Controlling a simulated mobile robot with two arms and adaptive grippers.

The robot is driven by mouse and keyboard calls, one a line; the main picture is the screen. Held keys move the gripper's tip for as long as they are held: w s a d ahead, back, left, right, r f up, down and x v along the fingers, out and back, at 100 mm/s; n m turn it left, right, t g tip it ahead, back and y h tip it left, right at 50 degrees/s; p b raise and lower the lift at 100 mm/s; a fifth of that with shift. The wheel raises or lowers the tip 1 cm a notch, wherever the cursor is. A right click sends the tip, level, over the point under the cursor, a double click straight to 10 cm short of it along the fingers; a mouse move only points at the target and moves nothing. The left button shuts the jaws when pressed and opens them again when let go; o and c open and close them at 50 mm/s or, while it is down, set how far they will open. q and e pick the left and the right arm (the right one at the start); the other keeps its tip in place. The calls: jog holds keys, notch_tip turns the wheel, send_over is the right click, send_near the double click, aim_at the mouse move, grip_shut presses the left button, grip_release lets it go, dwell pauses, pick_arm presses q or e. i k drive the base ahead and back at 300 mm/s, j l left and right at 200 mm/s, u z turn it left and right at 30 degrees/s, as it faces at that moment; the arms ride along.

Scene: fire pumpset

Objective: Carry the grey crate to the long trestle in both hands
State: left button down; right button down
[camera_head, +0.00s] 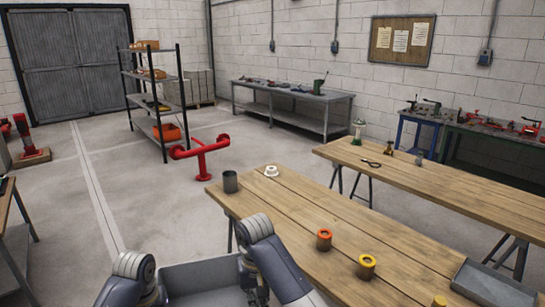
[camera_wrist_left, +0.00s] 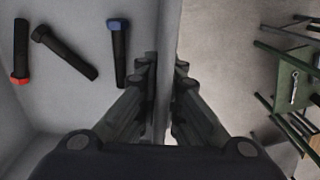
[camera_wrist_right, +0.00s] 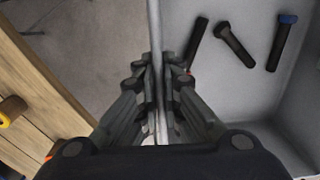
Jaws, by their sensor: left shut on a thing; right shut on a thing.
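The grey crate (camera_head: 200,278) is low in the head view, in front of me between my two arms. My left gripper (camera_wrist_left: 166,68) is shut on one crate wall (camera_wrist_left: 168,25), one finger inside and one outside. My right gripper (camera_wrist_right: 157,65) is shut on the opposite wall (camera_wrist_right: 154,20) the same way. Three dark bolts lie inside, one with a red end (camera_wrist_left: 20,52), one plain (camera_wrist_left: 63,52) and one blue-ended (camera_wrist_left: 118,52). Two wooden-topped trestle tables show: a near one (camera_head: 295,250) and one behind it (camera_head: 450,188); I cannot tell which is the long trestle.
The near table holds a dark cup (camera_head: 230,182), a white roll (camera_head: 271,171), orange (camera_head: 324,240) and yellow (camera_head: 366,267) rolls, and a grey tray (camera_head: 494,287). Its edge (camera_wrist_right: 45,75) is beside the crate. A red pipe stand (camera_head: 202,157) stands beyond. Floor is clear ahead left.

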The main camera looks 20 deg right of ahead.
aim_at(281, 209)
jog(key=i+j+z, duration=0.55)
jog(key=i+j, duration=0.2)
jog(key=i+j+z, duration=0.4)
jog(key=j, duration=0.25)
jog(key=i+j+z, duration=0.15)
jog(key=j, duration=0.2)
jog(key=i+j+z, duration=0.2)
jog(key=j, duration=0.2)
jog(key=i+j+z, duration=0.2)
jog(key=j, duration=0.15)
jog(key=j+z, duration=0.2)
jog(key=j, duration=0.2)
jog(key=k+j+z, duration=0.15)
jog(key=j, duration=0.25)
jog(key=k+j+z, duration=0.2)
jog(key=j, duration=0.2)
jog(key=k+j+z, duration=0.2)
jog(key=j, duration=0.15)
jog(key=i, duration=0.1)
